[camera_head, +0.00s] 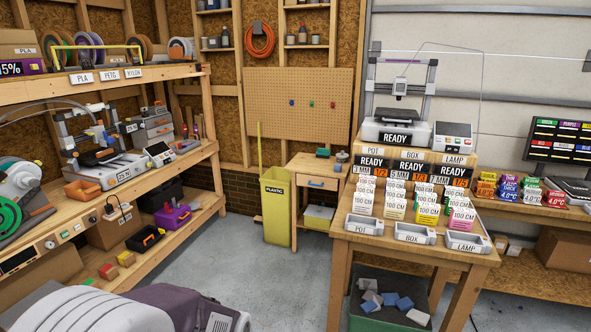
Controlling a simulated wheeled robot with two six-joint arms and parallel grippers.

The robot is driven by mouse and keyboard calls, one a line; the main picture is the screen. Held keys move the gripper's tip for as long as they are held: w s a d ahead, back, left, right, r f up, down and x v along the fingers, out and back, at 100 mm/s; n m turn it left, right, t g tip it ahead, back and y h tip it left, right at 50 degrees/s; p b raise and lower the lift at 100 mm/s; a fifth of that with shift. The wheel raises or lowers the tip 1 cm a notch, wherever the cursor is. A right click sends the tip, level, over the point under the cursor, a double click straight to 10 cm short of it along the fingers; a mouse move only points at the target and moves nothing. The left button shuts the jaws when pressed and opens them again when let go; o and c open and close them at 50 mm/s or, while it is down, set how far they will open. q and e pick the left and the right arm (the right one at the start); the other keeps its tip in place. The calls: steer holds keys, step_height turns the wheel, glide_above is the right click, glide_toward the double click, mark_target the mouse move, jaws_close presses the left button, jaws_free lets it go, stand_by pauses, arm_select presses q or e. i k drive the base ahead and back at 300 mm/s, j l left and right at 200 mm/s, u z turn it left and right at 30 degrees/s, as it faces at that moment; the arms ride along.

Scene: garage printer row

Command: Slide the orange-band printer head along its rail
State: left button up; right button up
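A desktop printer (100,160) with a grey frame and a dark bed stands on the left workbench. An orange part (80,189) is at its front left corner. At this size I cannot make out an orange band on either head. Neither of my grippers is in view.
A wooden table (352,240) at the right holds card stacks and small trays marked POT, BOX and LAMP. A yellow bin (275,208) stands at the back. The concrete floor (250,272) between bench and table is clear. Grey bulky things fill the lower left.

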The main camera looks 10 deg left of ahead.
mark_target(98, 128)
steer(key=i+j+u, duration=0.2)
steer(key=i+u, duration=0.95)
steer(key=i+l+u, duration=0.4)
steer(key=i+u, duration=0.2)
steer(key=i, duration=2)
steer(key=j, duration=0.1)
